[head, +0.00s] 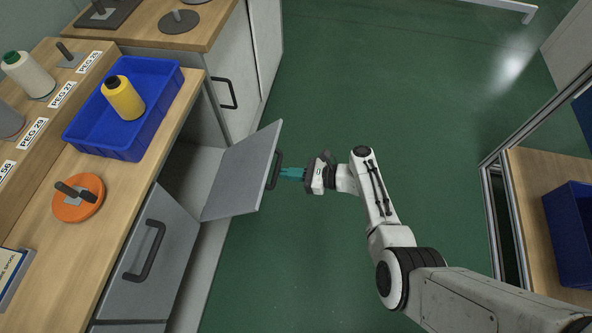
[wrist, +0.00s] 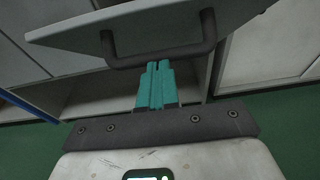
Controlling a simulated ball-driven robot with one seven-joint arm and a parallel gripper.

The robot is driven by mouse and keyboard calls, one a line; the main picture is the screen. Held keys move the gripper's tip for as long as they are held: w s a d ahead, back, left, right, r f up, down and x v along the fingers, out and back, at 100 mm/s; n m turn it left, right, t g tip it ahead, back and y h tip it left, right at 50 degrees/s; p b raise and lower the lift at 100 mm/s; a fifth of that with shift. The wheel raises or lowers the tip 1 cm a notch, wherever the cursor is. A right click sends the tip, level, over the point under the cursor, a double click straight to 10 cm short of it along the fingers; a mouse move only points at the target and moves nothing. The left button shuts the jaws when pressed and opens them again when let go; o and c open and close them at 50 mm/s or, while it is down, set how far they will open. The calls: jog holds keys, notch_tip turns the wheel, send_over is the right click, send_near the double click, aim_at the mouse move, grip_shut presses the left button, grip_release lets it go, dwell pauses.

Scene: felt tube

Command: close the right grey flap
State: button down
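The right grey flap (head: 243,172) stands open in the head view, sticking out from the cabinet front over the green floor. Its dark bar handle (head: 275,170) is on the side facing my gripper. In the wrist view the flap (wrist: 170,22) crosses the top, with the handle (wrist: 160,58) below its edge. My gripper (head: 284,173) is right of the handle, its teal fingers pointing at it. In the wrist view the fingers (wrist: 157,66) are together with nothing seen between them. Their tips are at the handle; I cannot tell whether they touch it.
Another grey flap (head: 150,252) with a handle is shut beside the opening. The wooden worktop (head: 125,205) above holds a blue tray (head: 92,142) with a yellow spool and an orange disc (head: 78,205). Green floor (head: 340,90) is clear around my arm. A metal-framed bench (head: 535,200) stands at right.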

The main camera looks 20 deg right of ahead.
aim_at(259, 165)
jog(key=w+a+r+h+p, duration=0.1)
jog(key=a+r+p, duration=0.1)
jog(key=r+p, duration=0.1)
jog(key=w+a+r+g+h+p, duration=0.1)
jog(key=w+a+r+p, duration=0.1)
jog(key=a+r+p, duration=0.1)
jog(key=w+a+r+g+h+p, duration=0.1)
jog(key=w+a+r+p, duration=0.1)
jog(key=p, duration=0.3)
jog(key=shift+a+r, duration=0.15)
jog(key=shift+r, duration=0.75)
jog(key=w+a+r, duration=0.5)
jog(key=w+a, duration=0.2)
jog(key=a, duration=0.2)
jog(key=shift+w+a+h+p, duration=0.15)
jog(key=shift+a+h+p, duration=0.15)
jog(key=shift+w+a+r, duration=0.1)
jog(key=shift+r, duration=0.05)
